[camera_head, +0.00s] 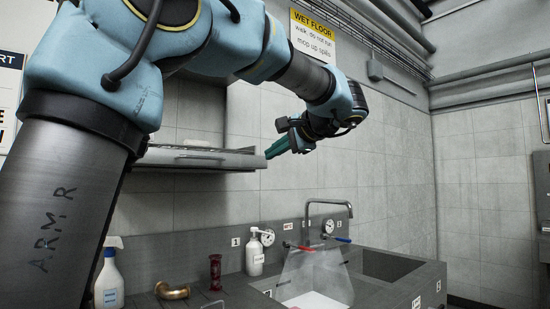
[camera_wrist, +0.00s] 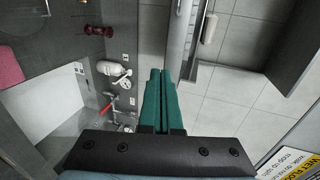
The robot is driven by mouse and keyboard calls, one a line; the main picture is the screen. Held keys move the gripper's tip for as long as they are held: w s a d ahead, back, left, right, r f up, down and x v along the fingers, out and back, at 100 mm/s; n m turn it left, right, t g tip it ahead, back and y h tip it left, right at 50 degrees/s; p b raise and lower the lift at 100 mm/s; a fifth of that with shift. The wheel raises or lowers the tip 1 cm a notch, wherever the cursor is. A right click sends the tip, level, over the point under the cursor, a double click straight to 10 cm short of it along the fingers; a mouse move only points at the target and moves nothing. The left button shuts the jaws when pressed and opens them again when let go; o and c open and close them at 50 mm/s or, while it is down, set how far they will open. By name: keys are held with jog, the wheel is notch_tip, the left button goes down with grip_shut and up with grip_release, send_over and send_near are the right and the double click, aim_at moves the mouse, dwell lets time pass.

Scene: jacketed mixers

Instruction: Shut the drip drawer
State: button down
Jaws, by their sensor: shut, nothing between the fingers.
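A grey metal unit is fixed to the tiled wall at left in the head view. Its low, wide front with a bar handle, which looks like the drip drawer (camera_head: 225,158), juts out below the cabinet body. How far it stands out is hard to tell. My gripper (camera_head: 270,153) is near the right end of this front, its green fingers pointing left towards it. I cannot tell whether they touch. In the wrist view the green fingers (camera_wrist: 160,74) are together with nothing between them. A grey metal edge (camera_wrist: 180,35), perhaps part of the same unit, runs just beyond the fingertips.
Below are a counter with a sink (camera_head: 400,288), a tap (camera_head: 308,212), a white pump bottle (camera_head: 254,252), a spray bottle (camera_head: 109,284), a dark red stand (camera_head: 215,272) and a brass elbow (camera_head: 172,291).

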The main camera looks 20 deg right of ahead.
aim_at(235, 166)
jog(key=p+x, duration=0.1)
jog(key=x, duration=0.3)
jog(key=p+x, duration=0.1)
jog(key=x, duration=0.3)
jog(key=r+p+x, duration=0.1)
jog(key=p+x, duration=0.1)
jog(key=x, duration=0.2)
jog(key=shift+w+a, duration=0.1)
jog(key=shift+w, duration=0.05)
jog(key=w, duration=0.2)
jog(key=w+a, duration=0.1)
jog(key=w, duration=0.1)
jog(key=w+a+b, duration=0.1)
jog(key=w, duration=0.1)
jog(key=shift+w+a, duration=0.15)
jog(key=shift+w, duration=0.2)
